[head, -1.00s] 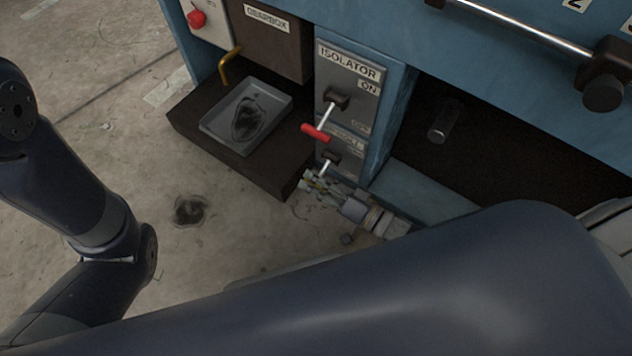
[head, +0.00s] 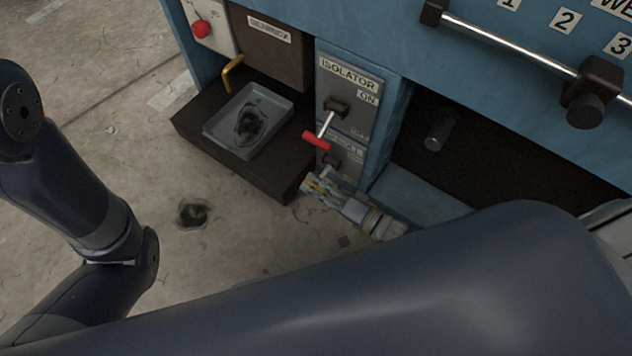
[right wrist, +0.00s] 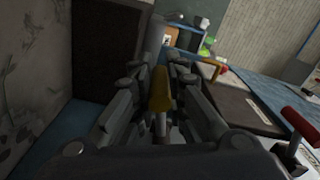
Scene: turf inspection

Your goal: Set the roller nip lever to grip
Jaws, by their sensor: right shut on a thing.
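The roller nip lever (head: 325,170) projects from the lower panel below the isolator, and that panel's label is partly hidden. Its yellow grip (right wrist: 160,88) sits between the two fingers of my right gripper (right wrist: 158,95) in the right wrist view. In the head view my right gripper (head: 318,187) is at the outer end of this lever, shut on it. The lever points outward and down from the panel. My left gripper is out of view; only the left arm's links show.
The isolator lever with a red handle (head: 316,139) stands just above my right gripper. A grey tray (head: 215,134) lies on a dark ledge to the left, below the gearbox (head: 268,50) with its yellow pipe. A dark recess (head: 500,150) opens to the right.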

